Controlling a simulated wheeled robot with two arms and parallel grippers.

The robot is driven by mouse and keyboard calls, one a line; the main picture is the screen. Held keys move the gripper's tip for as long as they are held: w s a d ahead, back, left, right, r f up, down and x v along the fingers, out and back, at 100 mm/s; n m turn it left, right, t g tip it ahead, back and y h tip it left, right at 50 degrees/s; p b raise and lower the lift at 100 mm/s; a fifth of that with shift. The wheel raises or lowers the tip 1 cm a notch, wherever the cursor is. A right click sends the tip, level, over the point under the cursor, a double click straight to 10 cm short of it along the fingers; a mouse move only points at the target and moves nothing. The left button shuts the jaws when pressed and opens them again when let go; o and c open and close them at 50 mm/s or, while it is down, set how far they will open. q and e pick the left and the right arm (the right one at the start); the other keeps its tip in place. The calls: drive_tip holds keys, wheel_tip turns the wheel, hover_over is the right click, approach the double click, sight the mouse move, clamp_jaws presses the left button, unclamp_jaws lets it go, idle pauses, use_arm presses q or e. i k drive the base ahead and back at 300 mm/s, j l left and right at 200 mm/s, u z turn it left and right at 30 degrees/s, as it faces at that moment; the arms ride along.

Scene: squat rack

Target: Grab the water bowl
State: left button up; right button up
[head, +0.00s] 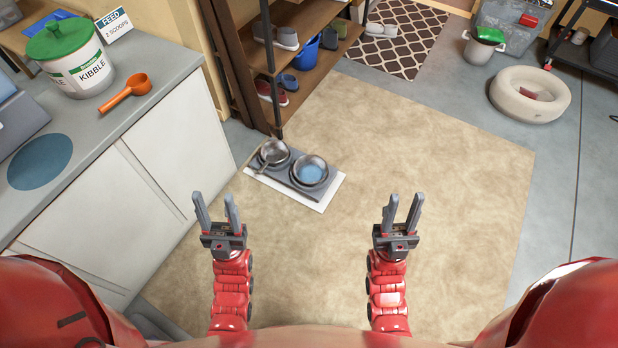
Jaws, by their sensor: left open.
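The water bowl (311,171) is a round metal bowl with blue water in it. It stands upright on the right side of a dark grey mat (283,181) on the floor. A second metal bowl (274,151) with a handled utensil in it stands on the left of the same mat. My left gripper (216,207) is open and empty, to the left of and nearer than the water bowl. My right gripper (404,206) is open and empty, to the right of and nearer than the water bowl. Neither gripper touches a bowl.
A white-fronted counter (170,87) with a kibble tub (71,62) and orange scoop (127,91) stands on the left. A shoe rack (330,48) rises just behind the bowls. The beige rug (440,150) is open to the right, with a pet bed (530,94) beyond.

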sight(310, 169)
drive_tip(key=i+l+u, duration=0.25)
drive_tip(key=i, duration=0.25)
drive_tip(key=i+l+u, duration=0.25)
drive_tip(key=i, duration=0.3)
drive_tip(key=i+l+u, duration=0.25)
drive_tip(key=i, duration=0.2)
